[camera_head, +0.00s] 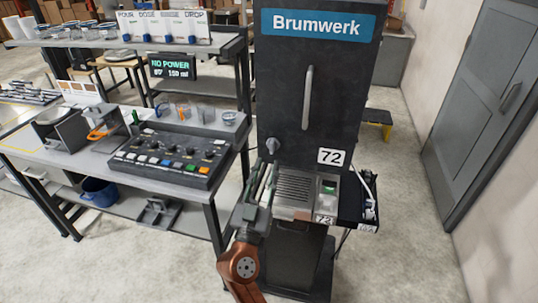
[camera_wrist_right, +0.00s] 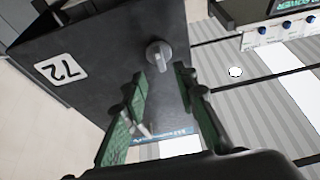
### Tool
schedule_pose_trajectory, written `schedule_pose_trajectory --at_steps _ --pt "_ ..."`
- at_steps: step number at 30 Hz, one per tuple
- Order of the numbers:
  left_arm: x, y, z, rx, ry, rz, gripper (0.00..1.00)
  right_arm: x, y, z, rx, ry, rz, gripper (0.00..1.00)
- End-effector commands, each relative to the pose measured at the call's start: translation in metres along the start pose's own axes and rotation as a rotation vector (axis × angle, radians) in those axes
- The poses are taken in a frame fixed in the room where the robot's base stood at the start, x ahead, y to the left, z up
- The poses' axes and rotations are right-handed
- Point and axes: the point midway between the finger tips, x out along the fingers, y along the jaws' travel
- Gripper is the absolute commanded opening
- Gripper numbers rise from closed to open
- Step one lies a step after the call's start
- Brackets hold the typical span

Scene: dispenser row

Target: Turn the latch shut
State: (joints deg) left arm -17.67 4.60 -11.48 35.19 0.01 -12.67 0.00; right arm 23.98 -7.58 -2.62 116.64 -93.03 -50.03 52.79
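The latch is a small grey knob (camera_head: 272,145) low on the left of the dark Brumwerk cabinet door (camera_head: 285,100). In the right wrist view the latch (camera_wrist_right: 158,55) is a round base with a raised grip bar, which runs roughly up and down that picture. My right gripper (camera_head: 262,178) is just below the latch in the head view. In the wrist view its green-padded fingers (camera_wrist_right: 160,76) are spread apart with nothing between them, and the latch shows beyond the tips, apparently not touched. My left gripper is in neither view.
A vertical handle (camera_head: 307,98) stands out from the door. Below is a grey ribbed tray unit (camera_head: 296,188) marked 72. To the left is a bench with a button panel (camera_head: 175,155) and cups. Floor (camera_head: 400,230) is clear at right.

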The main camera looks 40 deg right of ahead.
Motion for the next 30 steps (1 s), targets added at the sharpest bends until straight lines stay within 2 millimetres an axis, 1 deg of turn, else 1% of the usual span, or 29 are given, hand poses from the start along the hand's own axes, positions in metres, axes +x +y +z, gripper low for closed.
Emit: schedule_pose_trajectory --at_steps 1,6,9,12,21,30 --pt "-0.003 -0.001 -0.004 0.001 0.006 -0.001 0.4 0.01 0.0 -0.003 0.0 0.003 0.001 0.27" --pt "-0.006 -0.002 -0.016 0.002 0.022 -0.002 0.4 0.036 0.0 -0.002 -0.002 0.002 0.0 0.27" --pt "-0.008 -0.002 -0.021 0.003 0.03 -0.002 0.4 0.046 -0.001 -0.001 -0.003 0.001 -0.002 0.27" --pt "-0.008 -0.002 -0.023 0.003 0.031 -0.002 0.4 0.052 -0.001 0.0 -0.003 0.0 -0.003 0.27" --pt "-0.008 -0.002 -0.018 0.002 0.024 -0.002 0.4 0.054 -0.001 0.001 -0.003 -0.002 -0.003 0.27" --pt "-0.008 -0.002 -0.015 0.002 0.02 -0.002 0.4 0.054 -0.001 0.001 -0.003 -0.002 -0.003 0.06"
